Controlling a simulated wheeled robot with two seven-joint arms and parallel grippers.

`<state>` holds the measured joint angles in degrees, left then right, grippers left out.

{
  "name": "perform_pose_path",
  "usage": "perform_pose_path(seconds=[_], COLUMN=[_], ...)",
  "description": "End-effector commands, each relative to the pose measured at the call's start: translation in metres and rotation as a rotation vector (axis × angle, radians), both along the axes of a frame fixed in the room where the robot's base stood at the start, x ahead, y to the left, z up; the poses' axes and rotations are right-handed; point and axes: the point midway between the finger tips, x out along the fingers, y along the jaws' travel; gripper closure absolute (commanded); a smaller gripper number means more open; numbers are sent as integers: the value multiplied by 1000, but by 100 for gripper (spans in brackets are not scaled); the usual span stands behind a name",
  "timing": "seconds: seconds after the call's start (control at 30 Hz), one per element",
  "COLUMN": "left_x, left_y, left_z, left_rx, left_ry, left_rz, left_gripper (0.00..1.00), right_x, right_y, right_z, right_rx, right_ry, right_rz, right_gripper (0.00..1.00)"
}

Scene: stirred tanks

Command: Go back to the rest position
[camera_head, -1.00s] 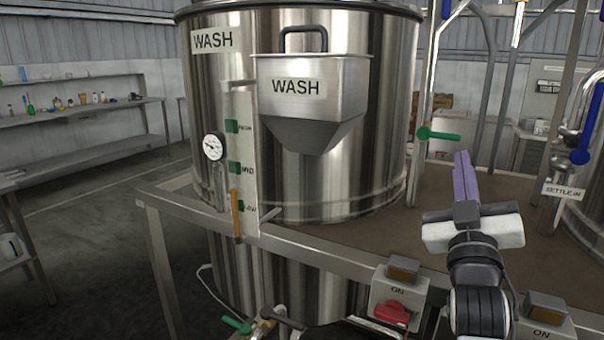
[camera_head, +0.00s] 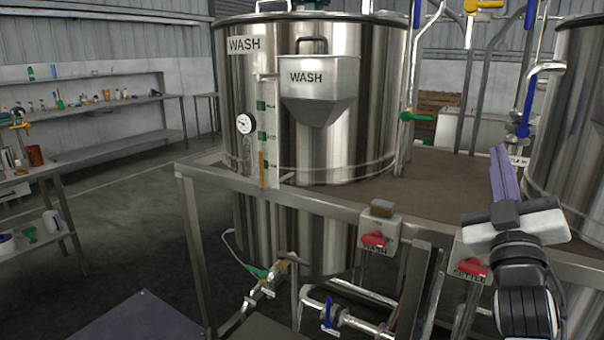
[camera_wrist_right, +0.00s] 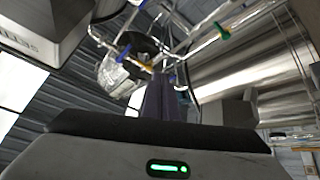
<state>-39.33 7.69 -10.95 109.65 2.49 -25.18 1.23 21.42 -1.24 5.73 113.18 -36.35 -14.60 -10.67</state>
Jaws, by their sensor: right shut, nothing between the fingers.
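My right gripper (camera_head: 502,172) is raised at the right of the head view, its purple fingers shut together and empty, pointing up. It shows in front of the brown platform top and the kettle tank's side; I see no contact with either. In the right wrist view its fingers (camera_wrist_right: 162,100) stand close together at the centre, with pipes and a steel tank beyond. My left gripper is not in view.
The steel WASH tank (camera_head: 240,100) with its hopper (camera_head: 320,95) stands on the framed platform (camera_head: 440,183). Switch boxes (camera_head: 378,228) sit on the front rail. Valves and pipes (camera_head: 345,318) are below. Shelves (camera_head: 110,148) line the left; the floor (camera_head: 130,225) between is clear.

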Motion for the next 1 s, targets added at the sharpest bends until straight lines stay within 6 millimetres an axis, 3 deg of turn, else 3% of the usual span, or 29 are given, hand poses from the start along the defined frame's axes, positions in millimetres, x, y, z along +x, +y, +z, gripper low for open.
perform_pose_path(seconds=[0.27,0.5,0.87,0.9,1.0], left_x=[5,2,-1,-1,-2], left_y=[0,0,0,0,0], left_z=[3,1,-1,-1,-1], left_rx=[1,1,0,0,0], left_ry=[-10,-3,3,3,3], left_rz=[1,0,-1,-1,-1], left_gripper=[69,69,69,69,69], right_x=[-11,-30,-51,-49,-34], right_y=[-41,-80,-99,-99,-98], right_z=[28,76,133,127,83], right_rx=[-257,-586,-908,-920,-879], right_ry=[-2,-2,-1,14,92], right_rz=[-99,-225,-348,-342,-269], right_gripper=[100,100,100,100,100])
